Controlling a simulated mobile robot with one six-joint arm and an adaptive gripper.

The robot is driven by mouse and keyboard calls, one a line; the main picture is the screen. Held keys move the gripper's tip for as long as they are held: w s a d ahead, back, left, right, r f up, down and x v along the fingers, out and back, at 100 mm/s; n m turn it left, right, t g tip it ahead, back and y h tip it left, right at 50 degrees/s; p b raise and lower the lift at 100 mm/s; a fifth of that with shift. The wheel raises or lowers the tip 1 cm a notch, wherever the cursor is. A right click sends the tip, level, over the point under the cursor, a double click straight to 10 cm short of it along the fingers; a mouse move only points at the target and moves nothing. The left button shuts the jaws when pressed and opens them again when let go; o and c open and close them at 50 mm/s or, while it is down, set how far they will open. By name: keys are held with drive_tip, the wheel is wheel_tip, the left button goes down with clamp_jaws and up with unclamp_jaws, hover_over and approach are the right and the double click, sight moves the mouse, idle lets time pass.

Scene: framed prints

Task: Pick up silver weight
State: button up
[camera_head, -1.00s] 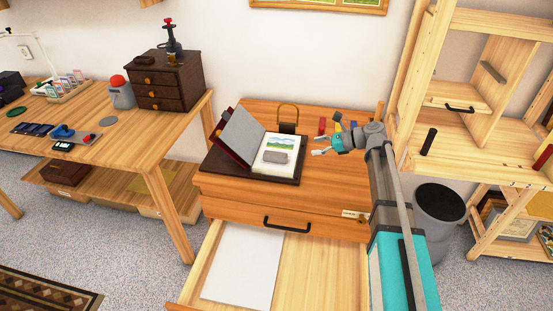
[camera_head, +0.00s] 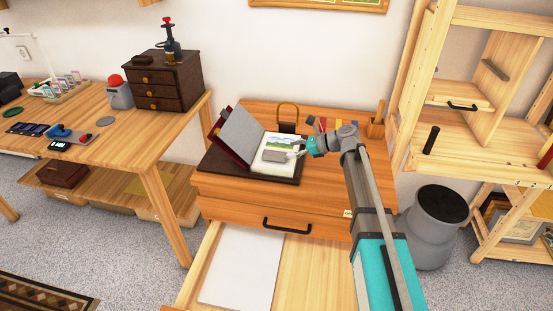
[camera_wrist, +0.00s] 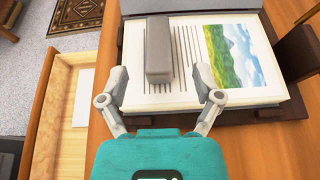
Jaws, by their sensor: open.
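The silver weight (camera_wrist: 158,50) is a grey rectangular block lying on the open page of a book (camera_wrist: 275,92). In the head view the weight (camera_head: 275,156) sits on the page just left of my gripper (camera_head: 299,151). In the wrist view my gripper (camera_wrist: 160,88) is open, its two fingers spread at the near edge of the book. The near end of the weight lies between the fingertips, with a gap on both sides. The weight is not held.
The book lies on a dark board (camera_head: 235,166) on a wooden cabinet (camera_head: 235,190), its grey cover (camera_head: 242,138) raised at the left. Below, an open drawer (camera_head: 295,270) holds a white sheet (camera_head: 240,265).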

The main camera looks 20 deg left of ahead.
sight(278, 153)
idle(0.3)
drive_tip(key=b+x, duration=0.2)
drive_tip(key=x, duration=0.2)
drive_tip(key=shift+f, duration=0.25)
drive_tip(key=shift+s+a+f, duration=0.1)
drive_tip(key=shift+a, duration=0.4)
drive_tip(key=shift+c, duration=0.3)
clamp_jaws()
